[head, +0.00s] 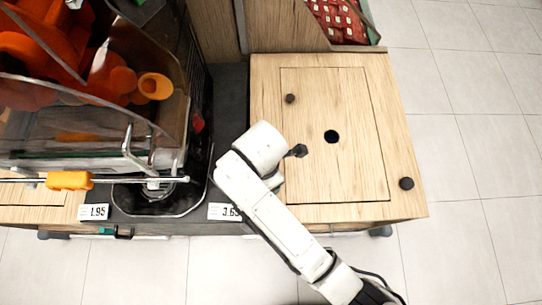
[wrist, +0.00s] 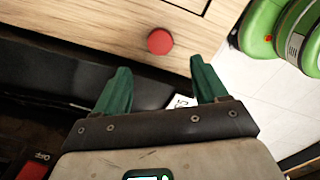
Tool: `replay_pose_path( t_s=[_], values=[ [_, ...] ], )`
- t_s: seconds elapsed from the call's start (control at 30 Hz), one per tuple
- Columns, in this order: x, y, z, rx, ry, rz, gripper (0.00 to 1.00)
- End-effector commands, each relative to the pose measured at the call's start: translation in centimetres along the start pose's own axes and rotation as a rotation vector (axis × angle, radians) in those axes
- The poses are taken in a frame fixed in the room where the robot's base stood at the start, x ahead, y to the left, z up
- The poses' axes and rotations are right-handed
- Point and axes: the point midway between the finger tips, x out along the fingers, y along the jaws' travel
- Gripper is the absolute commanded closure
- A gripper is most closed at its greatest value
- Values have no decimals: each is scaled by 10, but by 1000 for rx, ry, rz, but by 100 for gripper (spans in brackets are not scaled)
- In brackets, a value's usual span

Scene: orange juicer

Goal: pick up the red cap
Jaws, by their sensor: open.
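The red cap (wrist: 160,41) is a small round red piece on a pale wooden surface in the wrist view. It lies near the edge where the wood meets a dark strip. My gripper (wrist: 160,73) is open, with its two green fingers spread apart and nothing between them. The cap appears ahead of the fingers, between their lines and apart from both. In the head view my white arm reaches over the front left of the wooden cabinet top (head: 350,90); the fingers and the cap cannot be made out there.
The orange juicer (head: 150,150) stands at the left, with a price tag (head: 224,212) at the front edge. The cabinet top has a dark hole (head: 332,136) and dark round knobs (head: 407,184). A bin of red packets (head: 338,22) is behind. Tiled floor is clear at the right.

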Motion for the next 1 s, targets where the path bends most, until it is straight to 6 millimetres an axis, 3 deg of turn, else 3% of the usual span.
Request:
replay_pose_path(
  t_s=[0.1,0.37,0.67,1.0],
  values=[
    [18,-1,0,0,0,-3,28],
    [36,-1,1,1,0,-2,28],
    [76,-2,4,2,-1,-2,28],
    [82,-1,4,2,0,1,30]
  ],
)
